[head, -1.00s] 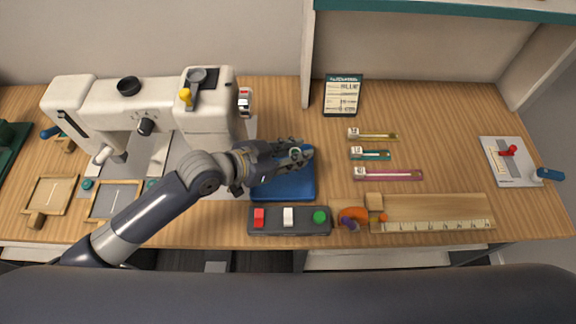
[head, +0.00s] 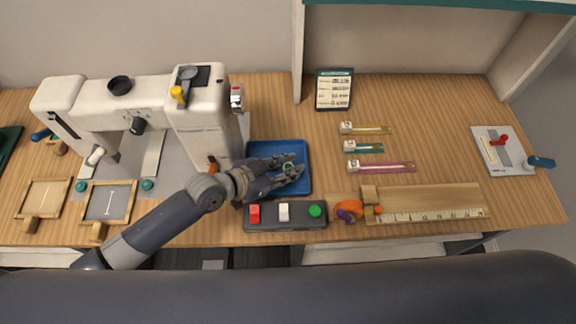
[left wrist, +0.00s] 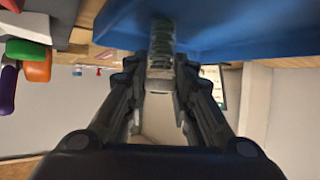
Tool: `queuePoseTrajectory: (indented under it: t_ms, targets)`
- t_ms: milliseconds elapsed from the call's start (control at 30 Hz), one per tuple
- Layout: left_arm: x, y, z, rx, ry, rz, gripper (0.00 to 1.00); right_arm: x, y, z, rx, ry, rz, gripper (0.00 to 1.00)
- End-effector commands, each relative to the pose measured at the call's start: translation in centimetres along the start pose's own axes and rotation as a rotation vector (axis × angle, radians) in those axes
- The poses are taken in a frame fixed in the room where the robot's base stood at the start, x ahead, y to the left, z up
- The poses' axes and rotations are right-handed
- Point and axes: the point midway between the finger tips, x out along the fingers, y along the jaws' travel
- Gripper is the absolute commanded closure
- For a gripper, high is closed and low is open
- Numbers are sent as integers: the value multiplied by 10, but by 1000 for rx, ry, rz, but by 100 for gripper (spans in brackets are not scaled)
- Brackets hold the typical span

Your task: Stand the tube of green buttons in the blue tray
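The blue tray (head: 262,150) lies on the table, right of the sewing machine. My left gripper (head: 290,169) reaches over it from the left, its fingers above the tray's middle. A clear round tube (head: 288,167) shows end-on between the fingers. In the left wrist view the tube (left wrist: 162,42) stands between the fingers of my left gripper (left wrist: 161,72), with both fingers against its sides and its far end before the blue tray (left wrist: 215,25). Its contents look greyish green. I cannot tell whether its end touches the tray floor. My right gripper is not in view.
A sewing machine (head: 197,125) stands left of the tray. A dark control box (head: 285,215) with red, white and green buttons lies just in front.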

Motion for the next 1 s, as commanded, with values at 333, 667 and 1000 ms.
queuePoseTrajectory:
  t_ms: [333,667,1000]
  targets:
    - [0,0,0,0,-2,0,58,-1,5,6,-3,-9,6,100]
    - [-28,-1,-1,1,-3,-1,58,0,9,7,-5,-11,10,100]
    - [-91,0,0,2,-4,0,58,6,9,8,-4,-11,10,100]
